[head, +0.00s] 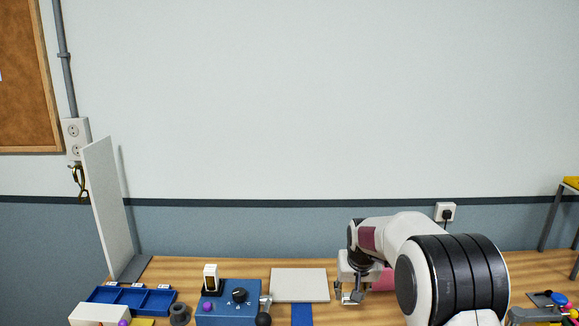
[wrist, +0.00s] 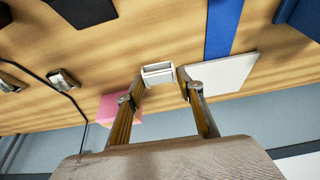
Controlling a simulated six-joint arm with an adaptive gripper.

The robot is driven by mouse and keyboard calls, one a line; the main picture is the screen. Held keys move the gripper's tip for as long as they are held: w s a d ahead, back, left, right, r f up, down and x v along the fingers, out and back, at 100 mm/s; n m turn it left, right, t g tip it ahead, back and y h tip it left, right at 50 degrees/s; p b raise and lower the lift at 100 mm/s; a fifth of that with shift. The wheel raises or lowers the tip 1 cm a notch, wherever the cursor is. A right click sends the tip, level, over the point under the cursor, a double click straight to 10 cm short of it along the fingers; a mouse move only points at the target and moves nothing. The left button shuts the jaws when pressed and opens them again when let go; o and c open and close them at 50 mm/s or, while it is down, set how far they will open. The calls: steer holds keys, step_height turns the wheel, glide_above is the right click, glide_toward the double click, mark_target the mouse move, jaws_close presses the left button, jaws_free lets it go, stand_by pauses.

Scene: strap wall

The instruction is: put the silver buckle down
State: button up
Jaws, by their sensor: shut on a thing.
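The silver buckle (wrist: 157,74) is a small rectangular metal frame. In the wrist view it sits between the fingertips of my gripper (wrist: 158,90), which is shut on it. In the head view my gripper (head: 348,296) points down over the wooden table, to the right of a pale plate (head: 300,284) and in front of a pink block. The buckle cannot be clearly made out there. Wood shows around the buckle in the wrist view; I cannot tell whether it touches the table.
The pink block (wrist: 108,106) is close to one finger. A blue strap (head: 302,314) runs by the pale plate, which shows in the wrist view (wrist: 226,76). Other metal pieces (wrist: 63,79) lie farther off. A blue control box (head: 228,312) and blue tray (head: 131,300) stand left.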

steer(key=s+r+m, duration=0.1)
steer(key=s+r, duration=0.1)
steer(key=s, duration=0.4)
steer(key=s+r+m+h, duration=0.1)
steer(key=s+r, duration=0.2)
steer(key=s, duration=0.3)
steer(key=s+r+m, duration=0.1)
steer(key=s+r, duration=0.1)
steer(key=s, duration=0.4)
steer(key=shift+s+d+r, duration=0.25)
steer(key=shift+s, duration=0.15)
steer(key=w+a+f+n, duration=0.1)
steer(key=w+f, duration=0.1)
steer(key=w, duration=0.3)
steer(key=w+a+f+n+y, duration=0.1)
steer(key=w+f+n, duration=0.1)
steer(key=w, duration=0.3)
steer(key=shift+f, duration=0.4)
